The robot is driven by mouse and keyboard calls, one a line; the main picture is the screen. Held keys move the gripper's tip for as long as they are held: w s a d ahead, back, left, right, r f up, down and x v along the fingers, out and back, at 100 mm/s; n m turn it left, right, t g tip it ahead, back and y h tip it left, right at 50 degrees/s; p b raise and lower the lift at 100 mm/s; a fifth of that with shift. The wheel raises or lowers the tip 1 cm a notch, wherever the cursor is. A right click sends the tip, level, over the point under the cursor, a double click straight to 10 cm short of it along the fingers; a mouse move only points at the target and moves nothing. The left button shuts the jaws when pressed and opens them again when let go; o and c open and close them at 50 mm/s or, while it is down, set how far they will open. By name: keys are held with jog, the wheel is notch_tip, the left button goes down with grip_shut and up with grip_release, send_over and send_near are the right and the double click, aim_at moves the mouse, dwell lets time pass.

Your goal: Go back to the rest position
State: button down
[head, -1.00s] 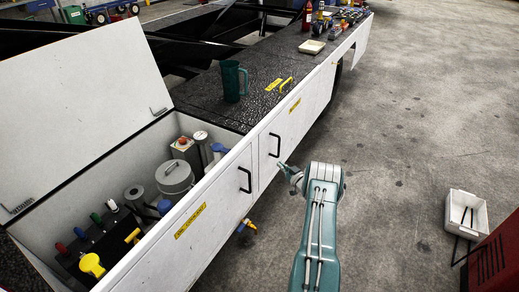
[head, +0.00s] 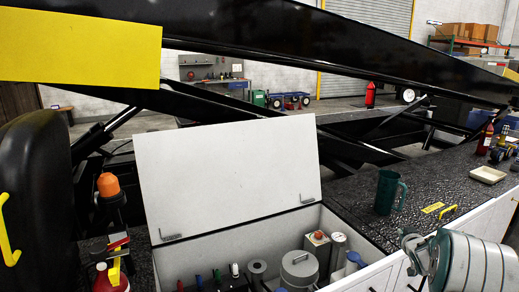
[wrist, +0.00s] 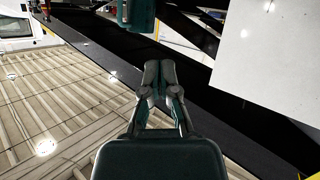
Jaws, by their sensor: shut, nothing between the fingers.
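My gripper (wrist: 160,72) shows in the middle of the wrist view. Its two dark fingers are together, with nothing between them. In the head view, part of my teal and grey arm (head: 470,262) shows at the lower right, in front of the white cabinet side. The fingers cannot be made out clearly there. The wrist view looks past the fingers toward a ribbed ceiling with lights (wrist: 50,110), a long black beam and a pale panel at the right.
A compartment with its white lid (head: 228,180) open holds a grey canister (head: 299,268) and several valves. A dark green mug (head: 387,192) and a shallow tray (head: 488,174) stand on the black top. A large black beam (head: 300,40) crosses overhead.

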jog(key=s+a+r+g, duration=0.2)
jog(key=s+a+r, duration=0.55)
jog(key=a, duration=0.25)
jog(key=s+a+r+g, duration=0.2)
jog(key=s+a+r, duration=0.4)
jog(key=a+r, duration=0.3)
jog(key=s+a+f+g+y, duration=0.2)
jog(key=s+a, duration=0.7)
jog(key=s, duration=0.4)
jog(key=s+a+f+n+g+y, duration=0.1)
jog(key=s+a+f+g+y, duration=0.1)
jog(key=s+a, duration=0.7)
jog(key=s, duration=0.4)
jog(key=shift+s+a, duration=0.2)
jog(key=shift+f, duration=0.1)
